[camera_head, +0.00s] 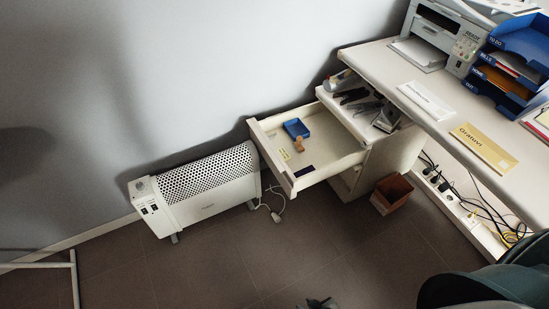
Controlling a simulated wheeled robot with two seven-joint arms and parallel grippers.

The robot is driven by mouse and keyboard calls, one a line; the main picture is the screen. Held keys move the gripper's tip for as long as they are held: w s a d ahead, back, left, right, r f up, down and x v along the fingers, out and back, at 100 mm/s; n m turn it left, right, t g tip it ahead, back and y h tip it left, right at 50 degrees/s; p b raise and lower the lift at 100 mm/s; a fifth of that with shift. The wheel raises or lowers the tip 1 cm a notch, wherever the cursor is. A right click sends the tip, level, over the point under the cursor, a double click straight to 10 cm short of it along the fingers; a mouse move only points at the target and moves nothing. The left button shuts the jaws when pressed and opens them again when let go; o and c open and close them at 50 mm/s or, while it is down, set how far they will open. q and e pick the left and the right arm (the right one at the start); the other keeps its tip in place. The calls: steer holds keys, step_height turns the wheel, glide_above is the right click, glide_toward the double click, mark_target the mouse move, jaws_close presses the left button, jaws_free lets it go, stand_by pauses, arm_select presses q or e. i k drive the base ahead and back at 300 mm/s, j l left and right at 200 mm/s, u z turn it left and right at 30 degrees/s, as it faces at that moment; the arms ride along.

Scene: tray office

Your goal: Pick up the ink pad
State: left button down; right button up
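An open drawer (334,170) is pulled out of the desk's left side. In it lies a small blue, box-like thing (296,128), which looks like the ink pad, near the drawer's back left. A small brown wooden piece (299,145) lies against its near side. A flat dark piece (304,171) lies near the drawer's front; I cannot tell what it is. My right gripper (318,304) shows only in part at the bottom edge, well below and apart from the drawer. Its finger opening cannot be made out. My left gripper is not in view.
A yellow note (284,155) lies in the drawer. An upper shelf (344,113) holds several tools. A white heater (207,186) stands left of the drawer, and a brown bin (391,193) right. Cables (457,192) run under the desk. The floor before the drawer is clear.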

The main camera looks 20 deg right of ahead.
mark_target(309, 169)
steer(key=i+l+z, duration=0.25)
steer(key=i+z, duration=0.65)
steer(key=i, duration=0.15)
